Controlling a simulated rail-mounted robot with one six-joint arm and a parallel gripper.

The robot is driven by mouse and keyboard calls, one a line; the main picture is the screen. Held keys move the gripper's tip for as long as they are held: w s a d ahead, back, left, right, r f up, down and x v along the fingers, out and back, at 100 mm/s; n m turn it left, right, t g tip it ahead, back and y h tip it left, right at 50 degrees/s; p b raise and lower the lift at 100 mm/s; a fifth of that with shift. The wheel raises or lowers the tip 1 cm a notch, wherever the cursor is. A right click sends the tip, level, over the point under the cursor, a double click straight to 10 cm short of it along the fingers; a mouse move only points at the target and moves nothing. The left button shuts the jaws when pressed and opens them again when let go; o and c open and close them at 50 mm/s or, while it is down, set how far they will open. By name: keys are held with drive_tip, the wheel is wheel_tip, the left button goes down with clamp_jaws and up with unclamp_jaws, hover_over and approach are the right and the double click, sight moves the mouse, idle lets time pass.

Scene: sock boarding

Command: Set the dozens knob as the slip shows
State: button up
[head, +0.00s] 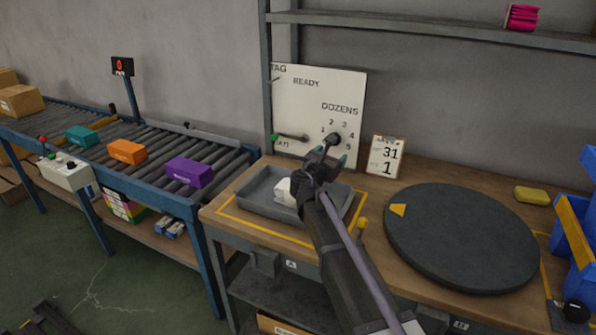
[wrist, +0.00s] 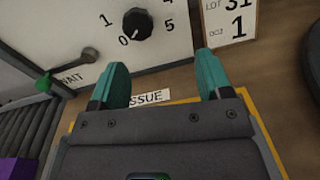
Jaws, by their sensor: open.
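The dozens knob (wrist: 138,23) is black and round, on a white panel (head: 290,100) with numbers around it. Its white mark seems to point low, near the 0. In the head view the knob (head: 334,138) shows just above my gripper (head: 328,158). The slip (head: 386,157) stands right of the panel and reads 31 above 1. In the wrist view the slip (wrist: 232,22) shows the 1 on its lower line. My gripper (wrist: 163,62) is open and empty, its teal fingers apart, in front of and below the knob.
A lever with a green end (wrist: 45,82) sits left of the knob on the panel. A grey tray (head: 255,200) with white items lies below my arm. A dark round turntable (head: 460,235) is at right. A roller conveyor (head: 120,135) carries coloured boxes at left.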

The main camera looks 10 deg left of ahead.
drive_tip(key=a+n, duration=0.1)
drive_tip(key=a, duration=0.2)
drive_tip(key=shift+w+f+n+t+y, duration=0.2)
drive_tip(key=shift+n+t+y, duration=0.2)
drive_tip(key=shift+d+r, duration=0.15)
drive_tip(key=shift+r, duration=0.2)
drive_tip(key=x, duration=1)
drive_tip(key=shift+w+d, duration=0.25)
drive_tip(key=shift+w, duration=0.1)
drive_tip(key=c, duration=0.9)
